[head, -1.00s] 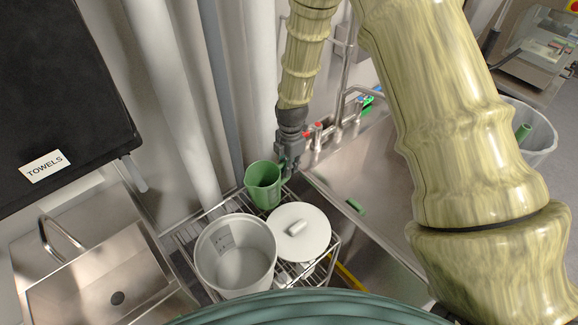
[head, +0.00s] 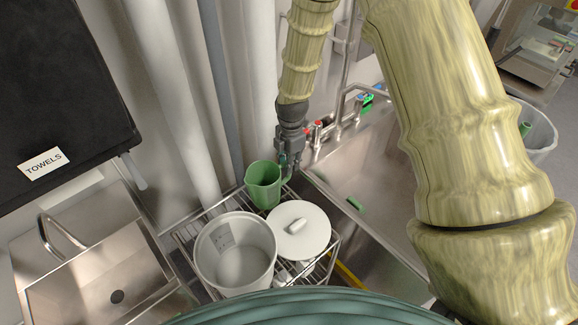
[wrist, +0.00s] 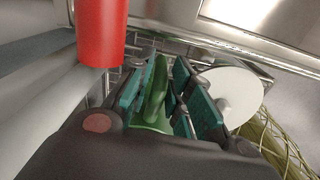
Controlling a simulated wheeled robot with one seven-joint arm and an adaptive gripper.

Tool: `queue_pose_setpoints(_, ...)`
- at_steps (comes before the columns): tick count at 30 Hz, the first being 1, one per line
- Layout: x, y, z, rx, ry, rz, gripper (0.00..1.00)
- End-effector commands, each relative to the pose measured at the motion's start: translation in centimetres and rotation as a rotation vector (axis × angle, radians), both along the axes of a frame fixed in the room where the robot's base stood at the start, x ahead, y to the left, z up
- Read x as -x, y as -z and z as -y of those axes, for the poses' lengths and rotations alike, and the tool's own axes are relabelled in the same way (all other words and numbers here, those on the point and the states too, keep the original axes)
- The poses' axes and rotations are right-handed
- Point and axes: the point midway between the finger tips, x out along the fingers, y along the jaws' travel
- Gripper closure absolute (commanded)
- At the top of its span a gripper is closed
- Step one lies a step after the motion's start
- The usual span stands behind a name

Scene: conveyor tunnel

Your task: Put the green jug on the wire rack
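The green jug (head: 263,190) stands upright, mouth up, at the back corner of the wire rack (head: 185,236). Its base is partly hidden, but it appears to rest on the rack. My gripper (head: 288,172) is at the jug's right side, pointing down. In the wrist view, the jug's green handle (wrist: 156,92) lies between the teal finger pads of my gripper (wrist: 160,95). The fingers look apart, with a gap beside the handle. The wire rack also shows in the wrist view behind the fingers.
A white bucket (head: 212,262) and a round white lid (head: 300,228) sit on the rack in front of the jug. Taps (head: 318,130) and a sink (head: 345,170) lie to the right. Pipes (head: 175,110) rise behind. A red cylinder (wrist: 102,30) is close in the wrist view.

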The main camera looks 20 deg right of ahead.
Motion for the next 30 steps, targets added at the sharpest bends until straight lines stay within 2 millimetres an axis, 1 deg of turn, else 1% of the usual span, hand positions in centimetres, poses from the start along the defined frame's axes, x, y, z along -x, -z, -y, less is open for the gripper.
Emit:
queue_pose_setpoints(15,-0.1,-6.5,0.2,0.0,0.0,0.004,0.79)
queue_pose_setpoints(21,-0.1,-8.8,0.3,-0.001,0.0,0.003,0.79)
queue_pose_setpoints(25,-0.1,-9.7,0.3,0.0,-0.001,0.003,0.79)
queue_pose_setpoints(30,0.0,-10.2,0.3,0.001,-0.001,0.001,0.79)
